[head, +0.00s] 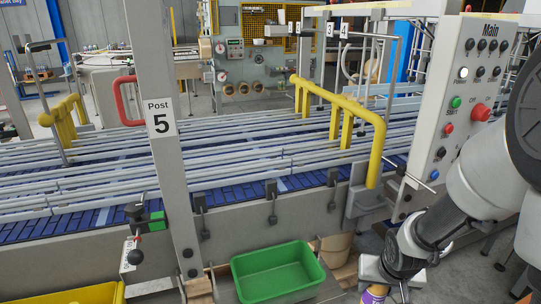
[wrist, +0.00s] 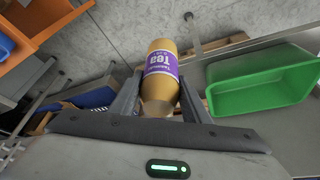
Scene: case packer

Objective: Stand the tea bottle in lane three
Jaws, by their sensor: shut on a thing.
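The tea bottle (wrist: 161,66), yellow-brown with a purple label reading "Tea", is between the two fingers of my gripper (wrist: 158,103) in the wrist view. My gripper is shut on it. In the head view only a small part of the bottle (head: 375,295) shows at the bottom edge, below my gripper (head: 385,284), in front of the conveyor and right of the green bin. The conveyor lanes (head: 250,186) are blue belts split by long metal rails.
A green bin (head: 278,272) stands in front of the conveyor; it also shows in the wrist view (wrist: 262,88). The grey "Post 5" column (head: 165,170) and yellow guard rails (head: 350,108) rise around the lanes. A control panel (head: 455,105) stands at right. A yellow bin (head: 85,295) is front left.

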